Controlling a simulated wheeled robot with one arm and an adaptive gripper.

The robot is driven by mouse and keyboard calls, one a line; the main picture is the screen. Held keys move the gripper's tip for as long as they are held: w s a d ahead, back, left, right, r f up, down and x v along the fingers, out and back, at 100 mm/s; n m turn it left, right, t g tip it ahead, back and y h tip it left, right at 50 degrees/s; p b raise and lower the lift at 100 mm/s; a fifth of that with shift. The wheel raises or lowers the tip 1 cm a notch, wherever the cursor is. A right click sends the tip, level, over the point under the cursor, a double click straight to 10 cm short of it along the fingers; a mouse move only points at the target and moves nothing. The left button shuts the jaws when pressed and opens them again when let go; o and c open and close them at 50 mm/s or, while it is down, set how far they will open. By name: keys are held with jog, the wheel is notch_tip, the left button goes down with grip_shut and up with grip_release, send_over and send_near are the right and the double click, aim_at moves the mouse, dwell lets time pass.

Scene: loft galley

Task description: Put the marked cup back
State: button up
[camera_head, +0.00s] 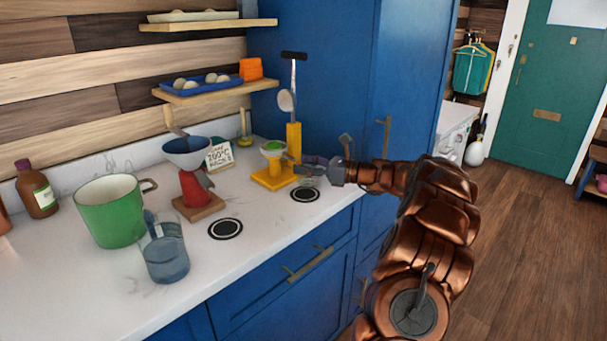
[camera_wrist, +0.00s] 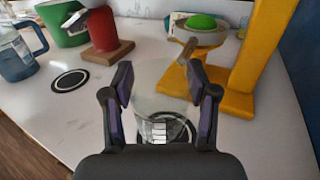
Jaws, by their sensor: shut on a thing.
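A clear see-through cup (camera_wrist: 160,105) is between the fingers of my gripper (camera_wrist: 163,88), which is shut on it. Pale marks show low on the cup in the wrist view. The cup is faint in the head view, at the end of my gripper (camera_head: 318,166). A black ring mark (camera_head: 305,195) lies on the counter below the gripper, and in the wrist view it shows partly behind the cup. I cannot tell whether the cup touches the counter. A second black ring mark (camera_head: 225,229) is bare.
A yellow stand (camera_head: 271,180) with a green-filled bowl is close beside the gripper. A red stand (camera_head: 194,190) with a funnel, a small sign (camera_head: 220,156), a green pot (camera_head: 112,212) and a blue-tinted jug (camera_head: 164,255) stand to the left. The counter's front edge is near.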

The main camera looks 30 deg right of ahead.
jog(key=shift+w, duration=0.4)
jog(key=shift+w+f, duration=0.1)
jog(key=shift+f, duration=1.65)
jog(key=shift+f, duration=0.15)
jog(key=o, duration=1.2)
jog(key=v, duration=1.2)
jog(key=shift+b, duration=0.4)
